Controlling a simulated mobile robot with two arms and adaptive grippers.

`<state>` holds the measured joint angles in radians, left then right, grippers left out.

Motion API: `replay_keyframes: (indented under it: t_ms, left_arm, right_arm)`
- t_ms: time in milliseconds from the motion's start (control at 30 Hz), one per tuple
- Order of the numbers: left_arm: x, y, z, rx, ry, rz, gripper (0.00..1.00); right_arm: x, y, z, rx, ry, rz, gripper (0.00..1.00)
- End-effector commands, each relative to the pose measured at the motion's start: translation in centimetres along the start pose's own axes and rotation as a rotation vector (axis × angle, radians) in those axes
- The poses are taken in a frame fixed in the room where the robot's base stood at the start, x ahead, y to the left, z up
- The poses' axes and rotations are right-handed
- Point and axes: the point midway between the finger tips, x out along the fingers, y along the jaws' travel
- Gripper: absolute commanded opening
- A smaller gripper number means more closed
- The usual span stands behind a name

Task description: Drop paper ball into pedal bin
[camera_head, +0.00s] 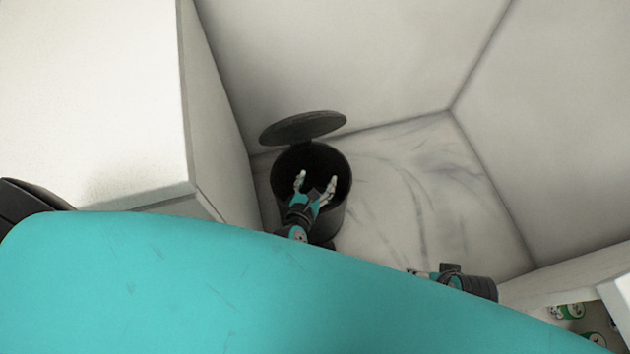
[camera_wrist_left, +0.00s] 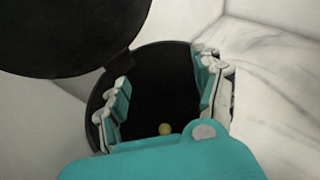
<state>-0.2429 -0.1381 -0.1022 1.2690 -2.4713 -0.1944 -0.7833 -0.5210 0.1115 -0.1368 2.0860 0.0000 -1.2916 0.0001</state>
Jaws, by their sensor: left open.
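The black pedal bin (camera_head: 337,217) stands on the floor with its round lid (camera_head: 303,127) raised; the bin (camera_wrist_left: 157,62) and lid (camera_wrist_left: 70,35) also show in the left wrist view. My left gripper (camera_head: 314,186) is over the bin's opening with its fingers spread and nothing between them. In the left wrist view the small yellowish paper ball (camera_wrist_left: 165,129) lies inside the dark bin, below and apart from the open fingers. My right arm shows in part at the lower right of the head view; its fingers are mostly hidden.
A white cabinet or block (camera_head: 120,100) stands close on the left of the bin. White walls (camera_head: 350,60) close off the back and right. The marbled floor (camera_head: 420,190) right of the bin is clear. Green-and-white items (camera_head: 570,311) sit at the lower right.

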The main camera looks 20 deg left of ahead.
Motion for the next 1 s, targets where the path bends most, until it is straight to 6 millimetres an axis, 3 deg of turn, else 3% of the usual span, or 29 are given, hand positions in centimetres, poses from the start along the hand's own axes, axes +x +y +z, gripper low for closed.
replay_keyframes:
  t_ms: [167,600,800,1000]
  left_arm:
    - [-1.7,0.0,-0.2,-0.002,0.002,0.000,0.68]
    - [-10.3,0.1,-0.1,0.002,0.002,0.000,0.68]
    - [-11.9,0.0,0.0,-0.001,0.001,-0.001,0.68]
    - [-12.0,0.0,0.0,0.000,0.000,0.000,0.68]
  right_arm:
    - [0.0,0.0,0.0,-0.001,0.000,0.000,0.83]
    - [0.0,0.0,0.0,0.000,0.000,0.000,0.83]
    - [0.0,0.0,0.0,0.000,0.000,0.000,0.83]
    - [0.0,0.0,0.0,0.000,0.000,0.000,0.83]
